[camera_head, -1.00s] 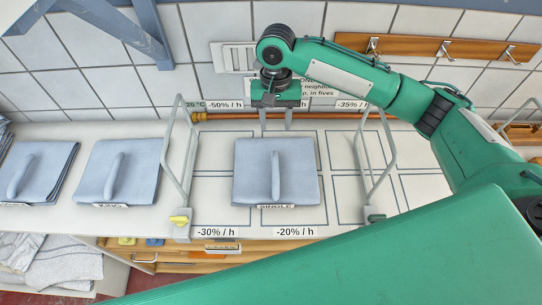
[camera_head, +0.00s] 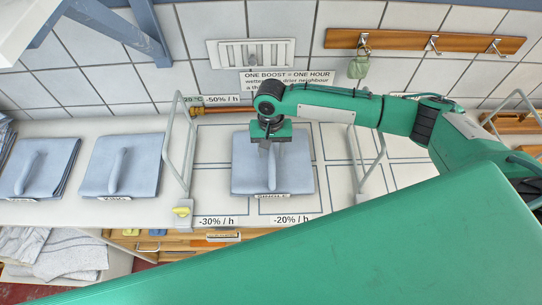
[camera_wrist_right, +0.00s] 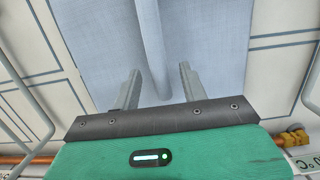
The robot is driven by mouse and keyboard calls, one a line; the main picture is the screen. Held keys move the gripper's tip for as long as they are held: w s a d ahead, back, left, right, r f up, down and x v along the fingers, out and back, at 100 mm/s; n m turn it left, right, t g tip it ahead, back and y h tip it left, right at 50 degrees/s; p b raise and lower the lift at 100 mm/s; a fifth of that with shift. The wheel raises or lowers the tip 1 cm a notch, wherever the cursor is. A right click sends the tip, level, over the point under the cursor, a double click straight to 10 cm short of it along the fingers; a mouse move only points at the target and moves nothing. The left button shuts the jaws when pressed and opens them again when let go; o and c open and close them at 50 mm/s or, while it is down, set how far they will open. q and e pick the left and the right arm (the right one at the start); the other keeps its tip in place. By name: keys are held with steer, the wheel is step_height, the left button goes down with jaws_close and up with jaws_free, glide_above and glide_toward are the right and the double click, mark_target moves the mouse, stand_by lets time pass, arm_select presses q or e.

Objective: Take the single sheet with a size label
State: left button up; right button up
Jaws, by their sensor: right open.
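The single sheet (camera_head: 243,176) is a folded blue-grey square with a raised ridge on top and a label (camera_head: 272,195) at its front edge, partly legible. It lies between two metal rails. My right gripper (camera_head: 271,149) is over the back part of this sheet, pointing down. In the right wrist view, the gripper (camera_wrist_right: 159,78) is open, its two fingers on either side of the sheet's ridge (camera_wrist_right: 150,40). I cannot tell whether the fingers touch the cloth. The sheet (camera_wrist_right: 215,35) fills the middle of that view. My left gripper is not in view.
Two similar folded sheets, one labelled KING (camera_head: 137,160) and one at far left (camera_head: 50,160), lie on the counter. Metal rails (camera_head: 190,150) flank the marked area. A wooden hook rail (camera_head: 400,41) and a sign (camera_head: 288,80) are on the tiled wall.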

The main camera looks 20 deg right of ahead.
jaws_close()
stand_by(1.4)
